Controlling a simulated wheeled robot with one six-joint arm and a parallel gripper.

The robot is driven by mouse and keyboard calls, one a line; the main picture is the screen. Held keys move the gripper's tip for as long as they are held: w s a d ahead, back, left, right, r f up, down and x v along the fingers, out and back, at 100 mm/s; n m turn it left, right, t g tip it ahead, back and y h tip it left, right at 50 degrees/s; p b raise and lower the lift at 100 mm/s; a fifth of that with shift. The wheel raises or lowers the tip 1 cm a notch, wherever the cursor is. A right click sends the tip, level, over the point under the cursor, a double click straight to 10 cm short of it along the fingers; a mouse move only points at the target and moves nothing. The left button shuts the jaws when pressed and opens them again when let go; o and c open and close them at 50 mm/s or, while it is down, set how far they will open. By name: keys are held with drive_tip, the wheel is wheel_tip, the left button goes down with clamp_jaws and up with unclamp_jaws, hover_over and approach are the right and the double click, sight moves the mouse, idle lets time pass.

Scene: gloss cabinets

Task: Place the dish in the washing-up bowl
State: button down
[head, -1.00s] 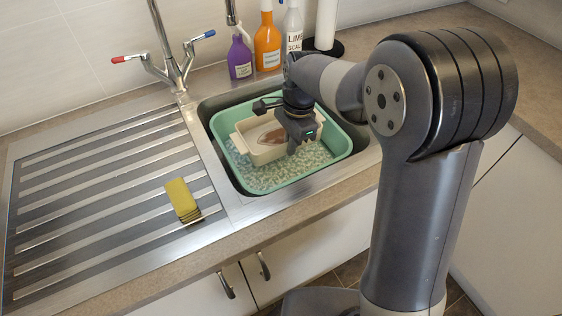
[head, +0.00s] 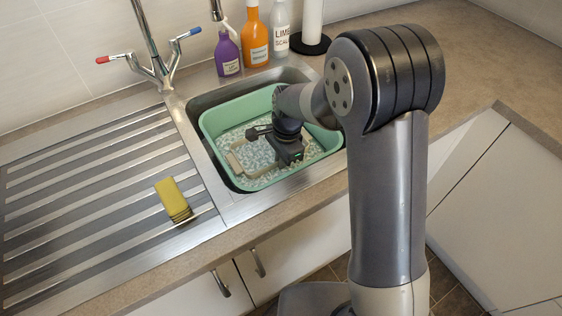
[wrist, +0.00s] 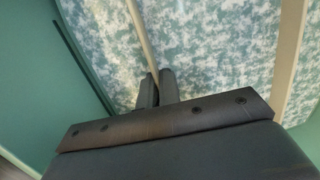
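The cream dish (head: 236,162) is low inside the green washing-up bowl (head: 207,128), with foamy water inside it and around it. Its handle and parts of its rim show above the suds. The rest of it is hidden by suds and by my arm. My gripper (head: 291,163) is down inside the bowl at the dish's right side. In the wrist view, my gripper's fingers (wrist: 159,88) are close together on the dish's thin near rim (wrist: 143,38). The dish's opposite rim (wrist: 290,55) runs down the right of that view.
The bowl sits in a steel sink (head: 190,112). A yellow sponge (head: 170,195) lies on the ribbed drainer (head: 90,195) at left. A tap (head: 160,65), purple bottle (head: 228,52), orange bottle (head: 254,38) and white bottle (head: 281,30) stand behind. The worktop at right is clear.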

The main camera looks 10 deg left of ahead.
drive_tip(key=shift+f, duration=0.15)
drive_tip(key=c, duration=1.6)
unclamp_jaws()
drive_tip(key=shift+c, duration=0.2)
wheel_tip(320, 180, up, 12)
drive_tip(key=d, duration=0.1)
drive_tip(key=shift+w+r+p, duration=0.2)
drive_tip(key=shift+w+p, duration=0.2)
drive_tip(key=shift+p, duration=0.05)
